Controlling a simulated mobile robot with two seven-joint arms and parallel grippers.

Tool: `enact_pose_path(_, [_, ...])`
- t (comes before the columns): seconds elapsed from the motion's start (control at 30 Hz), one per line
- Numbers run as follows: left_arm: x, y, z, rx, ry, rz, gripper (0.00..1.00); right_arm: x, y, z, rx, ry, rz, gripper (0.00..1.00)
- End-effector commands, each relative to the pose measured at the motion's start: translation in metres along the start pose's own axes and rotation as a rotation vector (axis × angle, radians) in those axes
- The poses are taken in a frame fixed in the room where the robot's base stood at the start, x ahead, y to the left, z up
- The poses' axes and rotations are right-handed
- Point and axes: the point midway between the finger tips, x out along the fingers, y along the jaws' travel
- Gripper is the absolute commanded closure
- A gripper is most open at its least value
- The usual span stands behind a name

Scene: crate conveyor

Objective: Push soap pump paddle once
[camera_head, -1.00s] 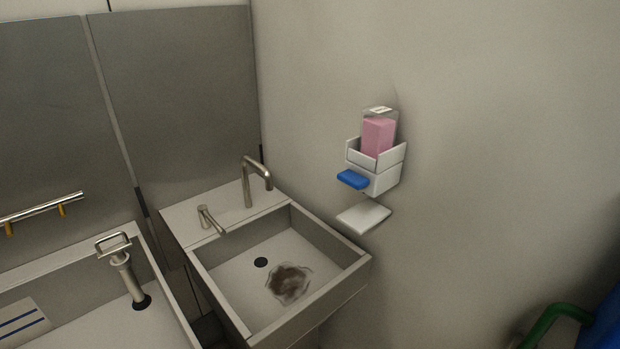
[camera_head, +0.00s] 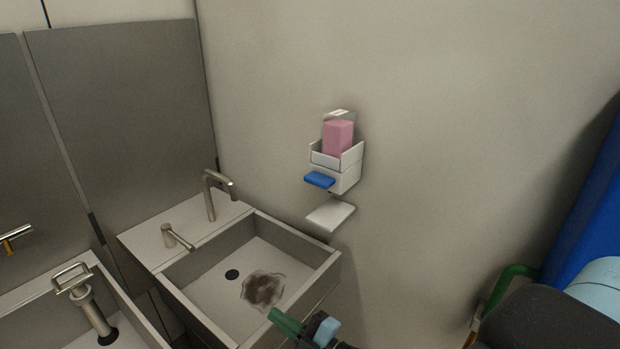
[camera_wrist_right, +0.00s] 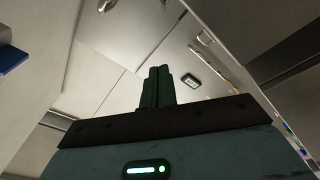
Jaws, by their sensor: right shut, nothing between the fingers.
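The soap dispenser (camera_head: 335,160) is on the wall to the right of the sink. It has a white holder, a pink soap container (camera_head: 338,138) and a blue paddle (camera_head: 320,179) at its lower front. A white drip tray (camera_head: 330,215) is fixed below it. My right gripper (camera_head: 272,315) is at the bottom of the head view, in front of the sink's right side, below and left of the paddle and apart from it. Its green fingers are together in the right wrist view (camera_wrist_right: 158,72), with nothing between them. My left gripper is not in view.
A steel sink (camera_head: 325,262) with a dark stain in its basin stands left of the dispenser. A faucet (camera_head: 212,195) and a lever (camera_head: 176,238) stand at its back. Another basin (camera_head: 50,285) is at the left. Open air lies before the dispenser.

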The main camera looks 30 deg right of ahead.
Motion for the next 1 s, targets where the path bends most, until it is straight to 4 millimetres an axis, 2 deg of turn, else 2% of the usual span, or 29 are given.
enact_pose_path(0.03, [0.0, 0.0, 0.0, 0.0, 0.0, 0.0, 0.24, 0.015, 0.015, -0.013, -0.091, 0.078, 0.011, 1.0])
enact_pose_path(0.2, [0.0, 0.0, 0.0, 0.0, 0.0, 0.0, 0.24, 0.05, 0.05, -0.058, -0.42, 0.337, 0.024, 1.0])
enact_pose_path(0.4, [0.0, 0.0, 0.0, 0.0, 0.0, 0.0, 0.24, 0.076, 0.074, -0.099, -0.821, 0.604, 0.002, 1.0])
enact_pose_path(0.5, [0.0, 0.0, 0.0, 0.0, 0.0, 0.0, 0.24, 0.085, 0.083, -0.11, -1.026, 0.719, -0.028, 1.0])
enact_pose_path(0.63, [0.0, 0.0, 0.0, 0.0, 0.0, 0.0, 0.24, 0.095, 0.096, -0.115, -1.292, 0.841, -0.089, 1.0])
enact_pose_path(0.77, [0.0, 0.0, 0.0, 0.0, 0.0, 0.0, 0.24, 0.104, 0.115, -0.109, -1.559, 0.931, -0.18, 1.0])
enact_pose_path(0.87, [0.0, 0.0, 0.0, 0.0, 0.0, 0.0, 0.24, 0.111, 0.135, -0.098, -1.757, 0.973, -0.273, 1.0])
enact_pose_path(1.0, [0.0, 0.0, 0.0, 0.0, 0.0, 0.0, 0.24, 0.118, 0.174, -0.079, -2.022, 0.988, -0.436, 1.0])
